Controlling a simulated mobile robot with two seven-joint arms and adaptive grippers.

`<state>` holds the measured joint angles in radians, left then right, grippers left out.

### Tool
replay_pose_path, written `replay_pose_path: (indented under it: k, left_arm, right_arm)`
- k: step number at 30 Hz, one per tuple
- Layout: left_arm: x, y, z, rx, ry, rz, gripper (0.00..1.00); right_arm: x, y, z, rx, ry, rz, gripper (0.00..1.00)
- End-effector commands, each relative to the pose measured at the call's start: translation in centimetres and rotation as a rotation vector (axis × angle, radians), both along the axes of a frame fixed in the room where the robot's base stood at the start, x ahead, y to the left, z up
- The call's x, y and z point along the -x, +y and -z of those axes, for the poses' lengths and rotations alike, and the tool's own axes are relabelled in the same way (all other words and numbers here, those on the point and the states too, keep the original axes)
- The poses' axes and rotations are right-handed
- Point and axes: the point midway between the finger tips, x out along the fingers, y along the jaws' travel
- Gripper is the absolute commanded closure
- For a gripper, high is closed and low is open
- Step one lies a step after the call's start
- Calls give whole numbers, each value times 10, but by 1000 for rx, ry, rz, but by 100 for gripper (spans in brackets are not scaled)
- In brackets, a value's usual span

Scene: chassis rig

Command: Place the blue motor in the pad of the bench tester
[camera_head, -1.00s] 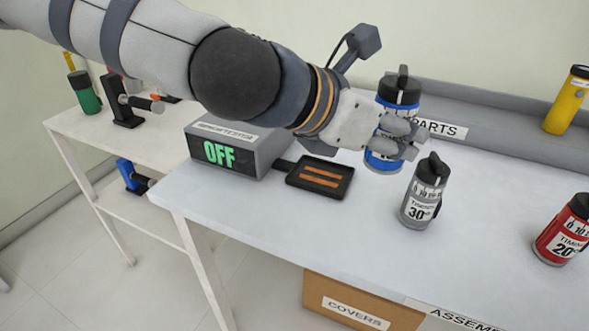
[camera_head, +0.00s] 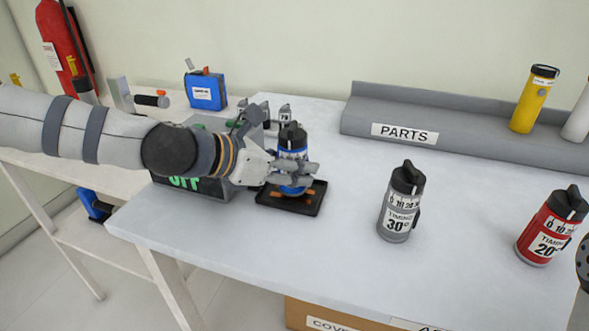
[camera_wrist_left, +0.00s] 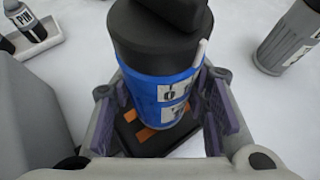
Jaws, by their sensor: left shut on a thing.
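The blue motor (camera_head: 292,165) is a blue cylinder with a black cap, upright at the bench tester's pad. My left gripper (camera_head: 300,172) is shut on it, with a finger on each side, as the left wrist view (camera_wrist_left: 165,105) also shows. The pad (camera_head: 312,207) is a black tray with orange strips, which show below the motor. I cannot tell whether the motor's base touches the pad. The bench tester (camera_head: 185,190) is a grey box whose green OFF display is partly hidden by my left arm.
A grey timing motor (camera_head: 401,205) stands right of the pad, and a red one (camera_head: 551,230) stands farther right. The grey PARTS rack (camera_head: 450,118) holds a yellow cylinder (camera_head: 534,100). A side table with a blue box (camera_head: 206,92) is at left.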

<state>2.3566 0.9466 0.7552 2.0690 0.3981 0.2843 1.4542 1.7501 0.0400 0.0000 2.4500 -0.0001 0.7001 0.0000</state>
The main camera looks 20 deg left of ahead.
Motion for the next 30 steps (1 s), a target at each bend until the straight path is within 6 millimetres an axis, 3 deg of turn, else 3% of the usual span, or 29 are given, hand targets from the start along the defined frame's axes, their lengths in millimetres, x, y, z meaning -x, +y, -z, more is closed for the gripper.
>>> replay_pose_path:
  k: [1,14,15,17,26,30]
  left_arm:
    - [-1,1,13,1,9,-3,100]
    - [-1,0,14,0,-1,-3,100]
    - [-1,0,14,0,0,-3,50]
    - [0,0,13,0,-1,-3,39]
    - [-1,0,11,0,-3,-4,39]
    - [7,7,-3,-1,-12,-6,39]
  right_arm:
    - [6,0,5,0,20,0,45]
    - [7,0,7,0,25,0,45]
    - [6,0,6,0,23,0,45]
    - [6,0,6,0,22,0,45]
    - [6,0,5,0,20,0,45]
    - [-3,0,-3,0,-12,0,45]
